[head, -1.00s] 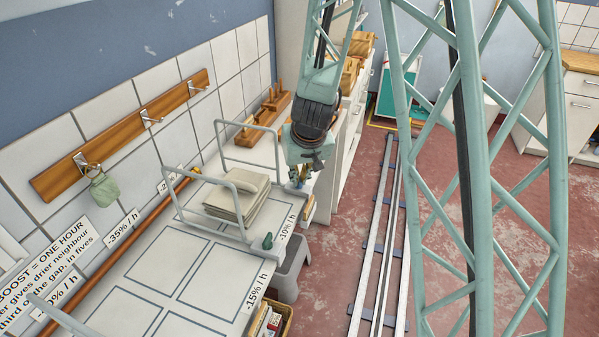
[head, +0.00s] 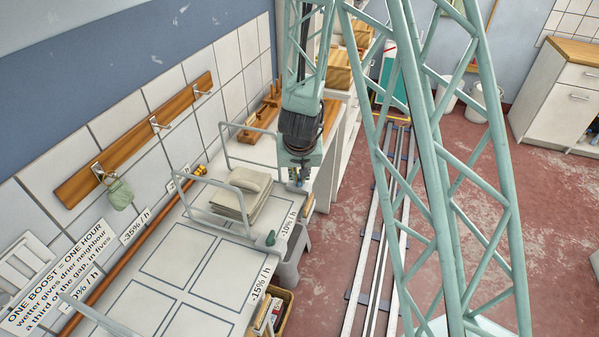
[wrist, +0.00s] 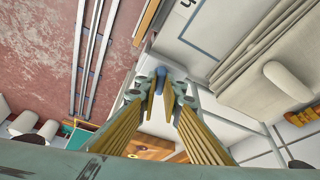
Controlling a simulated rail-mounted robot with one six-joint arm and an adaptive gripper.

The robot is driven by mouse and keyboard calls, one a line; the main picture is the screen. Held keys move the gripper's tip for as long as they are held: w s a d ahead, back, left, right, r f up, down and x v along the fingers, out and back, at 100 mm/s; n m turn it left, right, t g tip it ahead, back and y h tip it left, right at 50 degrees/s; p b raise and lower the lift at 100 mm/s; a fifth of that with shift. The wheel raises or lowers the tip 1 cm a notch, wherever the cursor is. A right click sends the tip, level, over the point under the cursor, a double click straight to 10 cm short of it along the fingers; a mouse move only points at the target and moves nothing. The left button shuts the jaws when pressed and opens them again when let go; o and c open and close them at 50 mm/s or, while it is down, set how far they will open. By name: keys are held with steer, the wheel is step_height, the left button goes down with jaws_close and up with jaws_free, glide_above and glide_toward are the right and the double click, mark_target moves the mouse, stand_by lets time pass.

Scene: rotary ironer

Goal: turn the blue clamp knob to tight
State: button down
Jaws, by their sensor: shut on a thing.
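The blue clamp knob (wrist: 161,76) shows in the wrist view as a small blue rounded piece between my fingertips. My gripper (wrist: 161,92) has its two fingers on either side of it and is shut on it. In the head view my gripper (head: 297,184) points down at the right edge of the white table, beside the folded cloths. The knob is too small and too covered there to make out. Its tight or loose setting cannot be read.
Folded cloths (head: 238,203) lie on the white table (head: 140,297) between grey rails. A dark green piece (head: 271,238) sits at the table's right edge. A grey bin (head: 288,272) and a wooden box (head: 285,309) stand below. Floor rails (head: 366,260) run to the right.

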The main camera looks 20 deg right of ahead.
steer(key=shift+a+r+m+h+p, duration=0.15)
steer(key=shift+m+h+p, duration=0.45)
steer(key=shift+m+p, duration=2.2)
steer(key=shift+n+g+p, duration=0.3)
steer(key=shift+n+p, duration=0.4)
steer(key=shift+p, duration=1.45)
steer(key=c, duration=2.8)
jaws_free()
steer(key=shift+v, duration=5.85)
steer(key=shift+a, duration=0.15)
steer(key=shift+w, duration=0.1)
